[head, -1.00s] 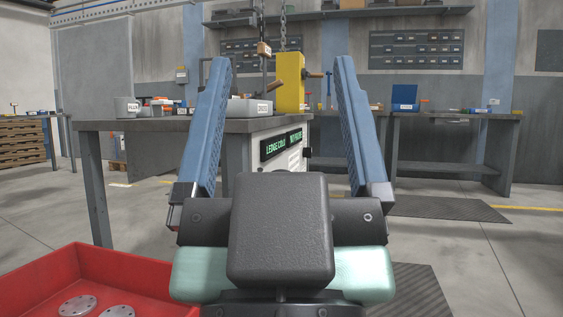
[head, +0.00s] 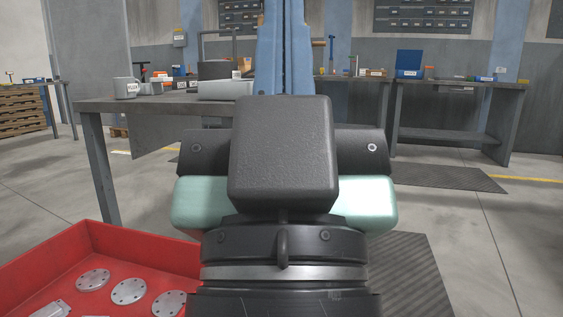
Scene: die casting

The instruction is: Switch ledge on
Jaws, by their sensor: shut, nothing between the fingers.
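My gripper (head: 285,12) fills the middle of the head view, its two blue fingers pressed together and pointing up and away, with nothing seen between them. The fingertips reach the top edge. The workbench (head: 160,104) stands beyond it, its right part hidden behind my gripper. The display panel reading "LEDGE COLD" and the yellow machine, seen a second ago, do not show now. I cannot make out a ledge switch.
A grey mug (head: 126,88) and a light grey box (head: 226,90) stand on the workbench. A red bin (head: 62,243) with several metal discs is at the lower left. Another bench (head: 455,86) stands at the back right. Floor at the right is open.

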